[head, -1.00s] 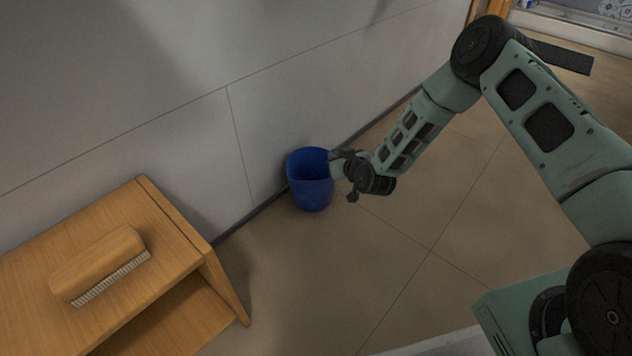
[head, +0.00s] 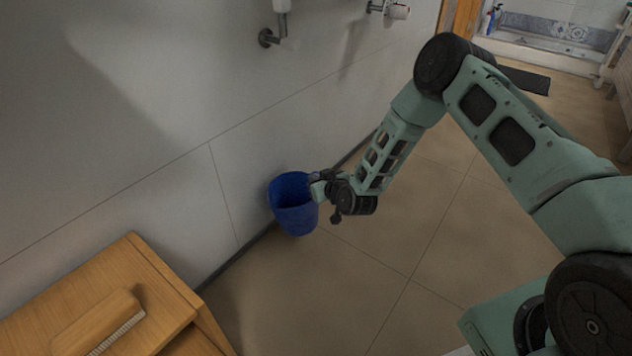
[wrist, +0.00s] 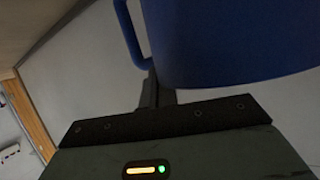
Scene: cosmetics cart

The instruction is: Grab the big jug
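The big jug (head: 293,212) is blue, with an open top and a side handle. In the head view it stands close to the wall, beyond the wooden furniture. My gripper (head: 318,187) is at its right side, near the rim. In the wrist view the jug's wall (wrist: 230,40) fills the upper right, and its curved handle (wrist: 128,30) hangs to the left. A dark finger of my gripper (wrist: 155,92) shows just below the handle's lower end. The fingertips are mostly hidden, so I cannot tell whether they are closed on the handle.
A wooden stand (head: 150,285) with a wooden brush (head: 98,322) is at the lower left. The grey wall (head: 130,130) runs behind the jug, with a metal fixture (head: 268,38) above. The tiled floor (head: 390,265) right of the jug is clear.

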